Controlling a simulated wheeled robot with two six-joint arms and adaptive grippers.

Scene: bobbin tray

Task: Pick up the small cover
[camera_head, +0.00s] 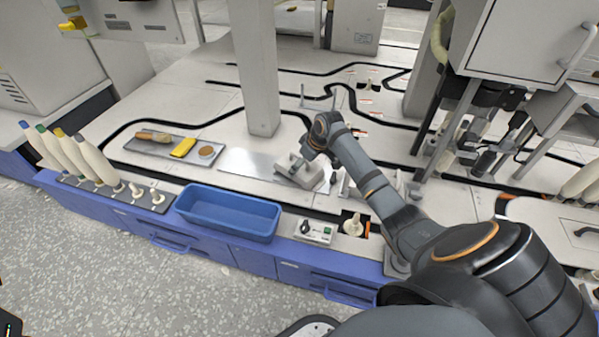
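A light grey block-like piece (311,179), which looks like the small cover, sits on the pale worktop beside a metal plate (240,163). My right arm reaches in from the lower right, and its wrist bends down over this piece. My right gripper (296,168) is at the top of the piece, seemingly touching or very close to it. The fingers are small and blend with the grey piece, so I cannot tell whether they are open or shut on it. My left gripper is not in view.
A blue bin (229,214) stands at the front edge, with a small control box (313,231) to its right. A grey tray (150,153) holds a yellow item (183,148) and others. A pillar (258,70) rises behind. Bobbins (95,157) stand at left.

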